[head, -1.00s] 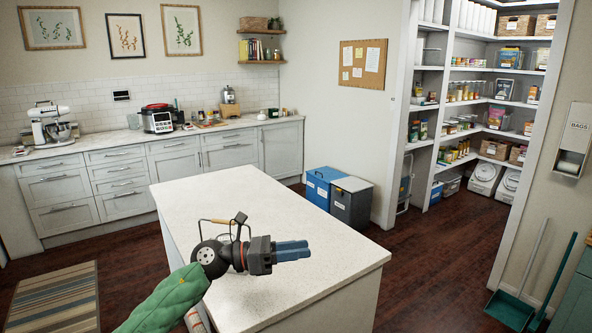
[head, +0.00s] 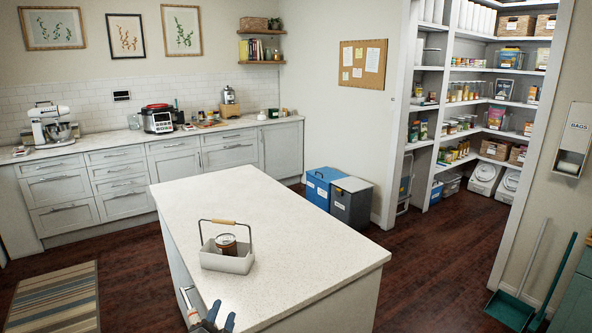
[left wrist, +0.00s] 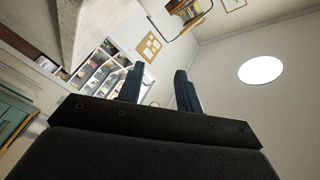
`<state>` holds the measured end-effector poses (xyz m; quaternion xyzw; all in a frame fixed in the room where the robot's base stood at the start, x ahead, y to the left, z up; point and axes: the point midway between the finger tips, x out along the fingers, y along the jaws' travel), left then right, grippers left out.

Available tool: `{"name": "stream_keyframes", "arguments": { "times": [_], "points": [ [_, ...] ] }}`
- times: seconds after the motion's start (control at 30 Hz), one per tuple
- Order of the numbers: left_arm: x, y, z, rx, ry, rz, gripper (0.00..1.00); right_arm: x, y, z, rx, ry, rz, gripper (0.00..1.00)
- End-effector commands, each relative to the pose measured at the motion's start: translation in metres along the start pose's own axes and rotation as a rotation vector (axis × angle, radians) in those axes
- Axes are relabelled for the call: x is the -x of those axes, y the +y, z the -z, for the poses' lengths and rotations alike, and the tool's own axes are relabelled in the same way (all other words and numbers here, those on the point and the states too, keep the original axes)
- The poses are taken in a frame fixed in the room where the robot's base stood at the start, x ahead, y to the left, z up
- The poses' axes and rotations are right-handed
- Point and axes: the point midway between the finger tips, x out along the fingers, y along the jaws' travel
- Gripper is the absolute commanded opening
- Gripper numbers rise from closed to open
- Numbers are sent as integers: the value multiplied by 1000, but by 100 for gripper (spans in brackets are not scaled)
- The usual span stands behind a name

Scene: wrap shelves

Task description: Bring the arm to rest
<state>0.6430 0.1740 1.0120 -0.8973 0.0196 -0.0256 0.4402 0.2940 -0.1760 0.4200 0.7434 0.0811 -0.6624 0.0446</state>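My left gripper (head: 219,316) shows at the bottom edge of the head view, low at the near left side of the island. Its two dark blue fingers stand apart with nothing between them. The left wrist view also shows the open, empty fingers (left wrist: 159,72), with the room tilted behind them. The rest of the left arm is mostly out of the head view. My right gripper is in neither view.
A white island (head: 300,235) fills the middle. On it stands a white caddy (head: 228,264) with a raised handle, holding a brown jar (head: 226,242). Blue (head: 318,188) and grey (head: 351,203) bins stand beyond. Pantry shelves (head: 470,100) are at the right.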

Motion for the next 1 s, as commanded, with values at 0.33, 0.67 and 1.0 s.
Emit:
{"name": "stream_keyframes", "arguments": {
  "times": [0.33,0.67,1.0],
  "points": [
    [125,88,-109,397,-569,-316,35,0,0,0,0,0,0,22],
    [231,133,-143,585,-917,-514,35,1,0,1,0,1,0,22],
    [296,151,-149,669,-1111,-626,35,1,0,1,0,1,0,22]
  ]
}}
